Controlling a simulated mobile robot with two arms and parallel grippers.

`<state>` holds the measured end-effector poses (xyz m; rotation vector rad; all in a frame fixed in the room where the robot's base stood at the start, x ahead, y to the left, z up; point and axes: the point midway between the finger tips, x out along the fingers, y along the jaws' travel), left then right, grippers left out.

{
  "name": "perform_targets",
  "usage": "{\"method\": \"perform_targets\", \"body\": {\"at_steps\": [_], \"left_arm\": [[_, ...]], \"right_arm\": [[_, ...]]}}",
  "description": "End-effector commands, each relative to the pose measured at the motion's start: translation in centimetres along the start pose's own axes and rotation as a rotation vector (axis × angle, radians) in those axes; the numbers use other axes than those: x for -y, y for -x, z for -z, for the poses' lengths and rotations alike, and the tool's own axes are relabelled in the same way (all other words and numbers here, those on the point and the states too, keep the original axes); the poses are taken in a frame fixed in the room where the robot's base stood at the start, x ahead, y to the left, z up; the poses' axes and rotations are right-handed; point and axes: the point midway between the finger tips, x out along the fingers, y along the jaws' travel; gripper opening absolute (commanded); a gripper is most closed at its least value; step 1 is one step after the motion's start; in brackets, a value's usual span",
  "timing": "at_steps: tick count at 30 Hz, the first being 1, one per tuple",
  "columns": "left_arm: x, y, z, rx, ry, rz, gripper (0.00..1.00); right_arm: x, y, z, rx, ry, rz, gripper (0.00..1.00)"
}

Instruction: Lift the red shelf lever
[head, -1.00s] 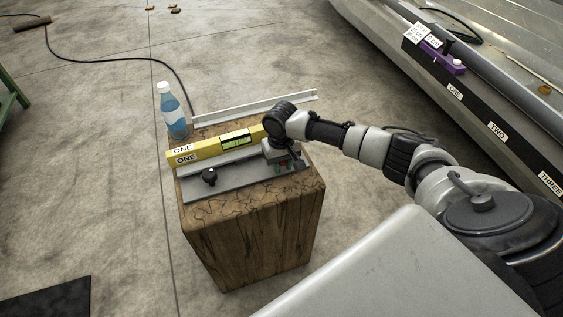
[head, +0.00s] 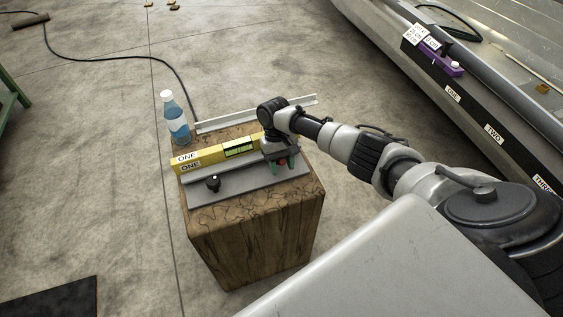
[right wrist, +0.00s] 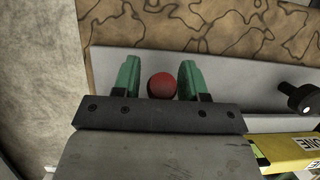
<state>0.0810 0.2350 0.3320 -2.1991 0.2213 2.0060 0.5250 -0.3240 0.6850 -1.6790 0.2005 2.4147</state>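The red shelf lever shows as a round red knob (right wrist: 162,86) in the right wrist view. It sits between the green fingertips of my right gripper (right wrist: 160,80), with a small gap on its left and hardly any on its right. In the head view, my right gripper (head: 279,165) points down at the right end of a grey metal shelf plate (head: 240,183) on a wooden block. A bit of red shows there by the green fingers. Most of the lever is hidden by the gripper. My left gripper is not in view.
A yellow level (head: 210,158) marked ONE lies along the plate. A black knob (head: 213,183) stands on the plate's left part. The wooden block (head: 262,238) also carries a blue bottle (head: 178,125). A white rail (head: 235,117) lies behind. Floor around is mostly clear.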

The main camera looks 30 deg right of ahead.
Motion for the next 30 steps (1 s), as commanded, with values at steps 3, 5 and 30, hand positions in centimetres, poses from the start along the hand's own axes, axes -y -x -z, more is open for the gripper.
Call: {"method": "perform_targets", "body": {"at_steps": [3,5,30], "left_arm": [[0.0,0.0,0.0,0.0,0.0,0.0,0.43],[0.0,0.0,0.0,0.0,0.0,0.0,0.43],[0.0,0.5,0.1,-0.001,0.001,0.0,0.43]], "right_arm": [[0.0,0.0,0.0,0.0,0.001,0.0,0.53],[0.0,0.0,0.0,0.0,0.001,0.0,0.53],[0.0,10.2,0.0,-0.001,0.0,0.0,0.53]]}}
